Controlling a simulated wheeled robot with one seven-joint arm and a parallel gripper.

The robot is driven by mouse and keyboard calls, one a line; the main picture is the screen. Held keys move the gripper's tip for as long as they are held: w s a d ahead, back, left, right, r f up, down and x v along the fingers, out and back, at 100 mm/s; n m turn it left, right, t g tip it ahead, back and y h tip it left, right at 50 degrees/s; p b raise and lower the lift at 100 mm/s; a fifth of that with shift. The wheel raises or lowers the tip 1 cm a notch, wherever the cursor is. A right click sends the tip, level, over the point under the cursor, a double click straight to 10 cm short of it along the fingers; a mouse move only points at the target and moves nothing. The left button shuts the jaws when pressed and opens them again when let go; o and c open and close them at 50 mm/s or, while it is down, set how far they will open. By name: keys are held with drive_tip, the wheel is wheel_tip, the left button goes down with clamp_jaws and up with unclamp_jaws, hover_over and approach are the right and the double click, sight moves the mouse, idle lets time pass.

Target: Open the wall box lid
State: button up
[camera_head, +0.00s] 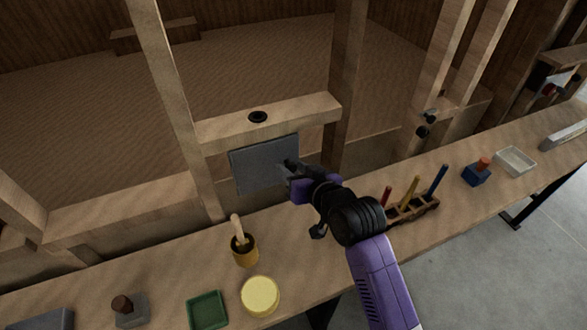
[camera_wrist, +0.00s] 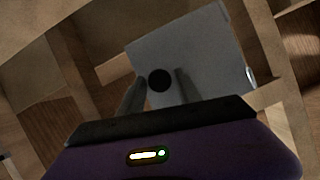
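The wall box shows as a flat grey panel (camera_head: 258,163) between two wooden posts, below a short crossbeam. It looks closed, but its sides are mostly hidden. My gripper (camera_head: 288,167) is in front of the panel's right part, with its fingers pointing at it. In the wrist view the grey panel (camera_wrist: 205,55) fills the upper middle. A black round knob or spot (camera_wrist: 160,80) appears on it, between my two spread fingers (camera_wrist: 157,93). The fingers look apart from it on both sides. I cannot tell whether they touch the panel.
A wooden bench (camera_head: 310,255) runs below the wall. On it stand an ochre cup with a wooden handle (camera_head: 245,250), a yellow round lid (camera_head: 260,295), a green tray (camera_head: 207,310) and a rack of tools (camera_head: 412,210). A crossbeam (camera_head: 300,118) with a dark ring is above the panel.

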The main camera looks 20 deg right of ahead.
clamp_jaws()
idle(1.2)
